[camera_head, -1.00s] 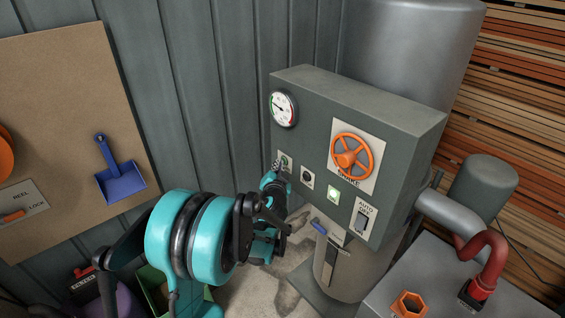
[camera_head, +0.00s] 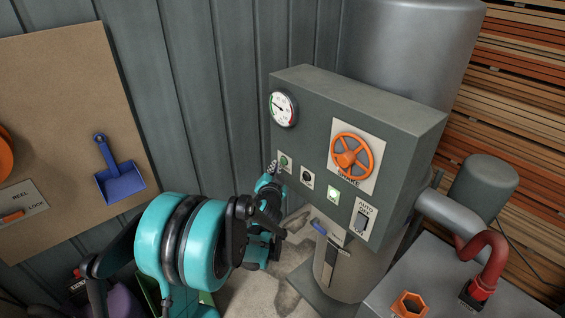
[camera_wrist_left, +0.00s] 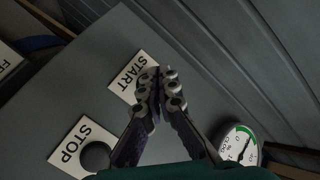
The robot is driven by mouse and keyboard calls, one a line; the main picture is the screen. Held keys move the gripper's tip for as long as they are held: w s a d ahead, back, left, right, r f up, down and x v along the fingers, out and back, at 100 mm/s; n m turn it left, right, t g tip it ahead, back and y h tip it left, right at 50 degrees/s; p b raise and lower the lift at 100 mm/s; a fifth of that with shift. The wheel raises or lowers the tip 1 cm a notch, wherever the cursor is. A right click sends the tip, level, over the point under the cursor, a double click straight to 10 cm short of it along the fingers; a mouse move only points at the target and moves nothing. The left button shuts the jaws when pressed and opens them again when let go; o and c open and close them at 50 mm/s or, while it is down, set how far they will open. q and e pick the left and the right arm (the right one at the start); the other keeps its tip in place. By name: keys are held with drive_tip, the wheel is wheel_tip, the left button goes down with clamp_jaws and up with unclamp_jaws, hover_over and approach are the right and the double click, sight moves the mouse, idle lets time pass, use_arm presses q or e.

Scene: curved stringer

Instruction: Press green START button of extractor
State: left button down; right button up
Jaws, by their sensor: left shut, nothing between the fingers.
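The extractor's grey control box (camera_head: 310,110) stands at the centre of the head view. Its green START button (camera_head: 284,161) is at the left end of the lower row of its front face. In the left wrist view the START label (camera_wrist_left: 122,82) shows, but the fingers hide the button itself. My left gripper (camera_head: 272,168) is shut and empty, its tips close beside the START button; they also show in the left wrist view (camera_wrist_left: 160,78), over the label's edge. I cannot tell whether they touch the panel. My right gripper is not in view.
A dark STOP button (camera_head: 307,177) is right of START, with a lit green lamp (camera_head: 333,193) and an AUTO switch (camera_head: 362,218) further right. An orange handwheel (camera_head: 352,155) and a gauge (camera_head: 283,108) sit above. A corrugated wall (camera_head: 200,80) stands behind.

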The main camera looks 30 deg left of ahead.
use_arm(q)
drive_tip(key=shift+s+a, duration=0.3)
drive_tip(key=shift+s, duration=0.45)
drive_tip(key=shift+s+a, duration=0.35)
drive_tip(key=shift+s, duration=0.45)
drive_tip(key=shift+s+a, duration=0.3)
drive_tip(key=shift+s, duration=0.45)
